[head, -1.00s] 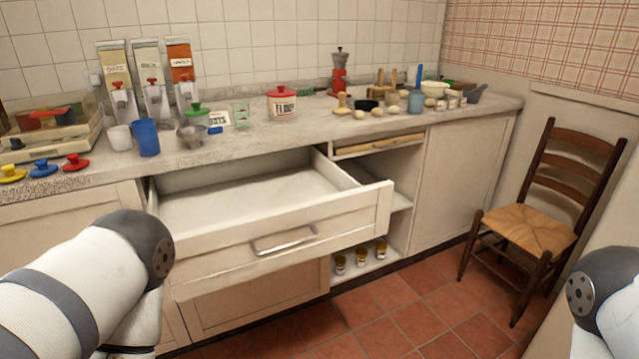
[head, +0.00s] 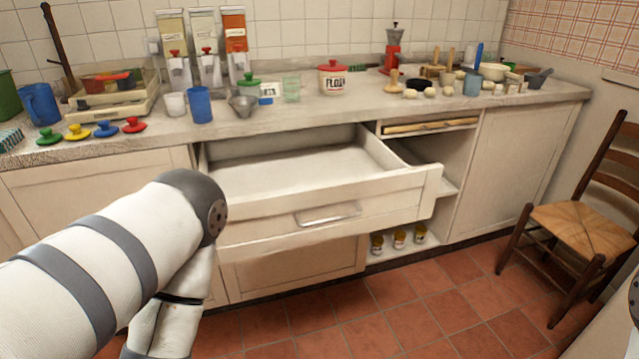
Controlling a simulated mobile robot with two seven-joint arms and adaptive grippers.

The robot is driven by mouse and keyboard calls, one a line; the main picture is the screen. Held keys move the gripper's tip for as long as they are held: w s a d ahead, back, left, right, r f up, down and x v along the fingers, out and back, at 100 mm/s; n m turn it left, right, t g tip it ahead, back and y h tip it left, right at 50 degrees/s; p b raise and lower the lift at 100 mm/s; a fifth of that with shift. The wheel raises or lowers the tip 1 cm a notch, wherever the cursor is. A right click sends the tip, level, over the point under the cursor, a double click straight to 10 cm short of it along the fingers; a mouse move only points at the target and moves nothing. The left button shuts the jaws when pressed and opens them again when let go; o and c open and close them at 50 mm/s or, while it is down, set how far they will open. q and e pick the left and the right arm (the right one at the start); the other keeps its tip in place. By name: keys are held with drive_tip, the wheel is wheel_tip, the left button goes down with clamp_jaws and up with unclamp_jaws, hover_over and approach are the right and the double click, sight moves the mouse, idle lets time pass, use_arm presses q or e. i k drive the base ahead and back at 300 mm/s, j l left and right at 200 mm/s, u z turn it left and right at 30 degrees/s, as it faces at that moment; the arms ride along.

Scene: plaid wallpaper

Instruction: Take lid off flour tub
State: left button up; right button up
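The flour tub (head: 333,83) stands upright on the counter near the wall, a little right of the middle of the head view. It is a cream tub with a dark printed label. Its red lid (head: 333,66) with a knob on top sits on it. My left arm comes in from the lower left, well in front of the counter and away from the tub. Its gripper is out of view below the frame. My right gripper is out of view too; only a sliver of my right arm shows at the right edge.
An empty drawer (head: 330,214) stands pulled out below the counter, in front of the tub. A green-lidded jar (head: 250,86), a glass (head: 291,88) and a blue cup (head: 199,104) stand left of the tub. A chair (head: 580,222) is at the far right.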

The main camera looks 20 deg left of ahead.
sight(333, 67)
drive_tip(key=i+l+u, duration=0.15)
drive_tip(key=i+l, duration=0.2)
drive_tip(key=i+l+u, duration=0.2)
drive_tip(key=i+l, duration=0.2)
drive_tip(key=i+l+u, duration=0.15)
drive_tip(key=i+l, duration=0.2)
drive_tip(key=l, duration=0.15)
drive_tip(key=i+l+u, duration=0.2)
drive_tip(key=l, duration=0.35)
drive_tip(key=i+l, duration=0.6)
drive_tip(key=l, duration=0.2)
drive_tip(key=i+l+u, duration=0.1)
drive_tip(key=i+l, duration=0.25)
drive_tip(key=i+l+u, duration=0.1)
drive_tip(key=i, duration=0.2)
drive_tip(key=k+j+z, duration=0.45)
drive_tip(key=k, duration=0.45)
drive_tip(key=i+l+u, duration=0.25)
drive_tip(key=i, duration=0.3)
drive_tip(key=i+l+u, duration=0.2)
drive_tip(key=i, duration=0.35)
drive_tip(key=j, duration=0.1)
